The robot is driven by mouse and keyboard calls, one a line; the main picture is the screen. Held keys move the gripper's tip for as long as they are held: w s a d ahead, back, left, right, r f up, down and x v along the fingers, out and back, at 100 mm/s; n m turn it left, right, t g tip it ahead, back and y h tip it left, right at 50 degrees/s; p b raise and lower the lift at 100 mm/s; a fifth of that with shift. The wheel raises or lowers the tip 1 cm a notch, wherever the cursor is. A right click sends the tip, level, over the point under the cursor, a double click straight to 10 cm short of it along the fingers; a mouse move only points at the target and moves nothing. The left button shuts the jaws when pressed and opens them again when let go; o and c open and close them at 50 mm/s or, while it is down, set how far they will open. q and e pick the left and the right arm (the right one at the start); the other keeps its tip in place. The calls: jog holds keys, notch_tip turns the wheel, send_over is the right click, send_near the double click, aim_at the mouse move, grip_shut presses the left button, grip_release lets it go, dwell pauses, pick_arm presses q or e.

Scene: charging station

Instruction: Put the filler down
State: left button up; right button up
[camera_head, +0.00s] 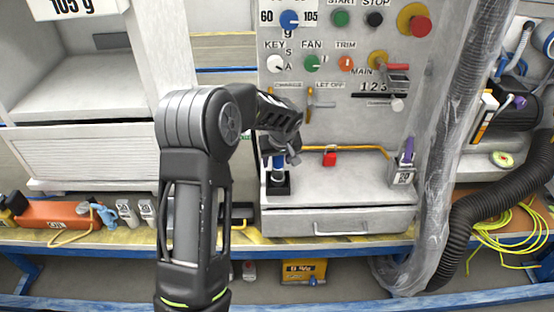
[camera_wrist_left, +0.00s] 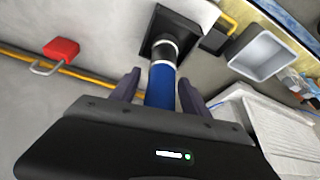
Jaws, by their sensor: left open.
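The filler, seen as a blue cylinder (camera_wrist_left: 161,88) with a pale ring and a black end, stands in a square black holder (camera_wrist_left: 186,35). In the head view the filler (camera_head: 278,162) is upright, with its lower end in the black holder (camera_head: 279,184) at the left of the grey station's ledge. My left gripper (camera_head: 284,151) is above it. In the left wrist view the left gripper's (camera_wrist_left: 158,84) dark fingers are apart, one on each side of the blue cylinder. The filler's upper end is hidden by the gripper. My right gripper is not in view.
A panel of knobs (camera_head: 289,19) rises behind the gripper. A grey tray (camera_wrist_left: 261,55) lies near the holder. A plastic-wrapped column (camera_head: 440,150) and black hose (camera_head: 480,205) stand at right.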

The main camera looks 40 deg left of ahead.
pick_arm(q)
jog(key=v, duration=1.2)
jog(key=shift+b, duration=0.4)
jog(key=shift+r, duration=0.1)
jog(key=s+d+f+m+g+h, duration=0.1)
jog(key=s+d+f+m+h, duration=0.25)
jog(key=d+f, duration=0.85)
jog(key=s+d+f+m+h, duration=0.2)
jog(key=s+d+f, duration=0.2)
jog(key=d+f, duration=0.7)
jog(key=s+d+f, duration=0.3)
jog(key=s+f, duration=0.1)
jog(key=s, duration=0.2)
jog(key=s+d+f+m+h, duration=0.1)
jog(key=s+d+f, duration=0.3)
jog(key=s, duration=0.3)
jog(key=s+d+f+m+g+h, duration=0.1)
jog(key=s+d+f, duration=0.2)
jog(key=s, duration=0.3)
jog(key=shift+s+d+f, duration=0.2)
jog(key=shift+d+f, duration=0.1)
jog(key=shift+f, duration=0.35)
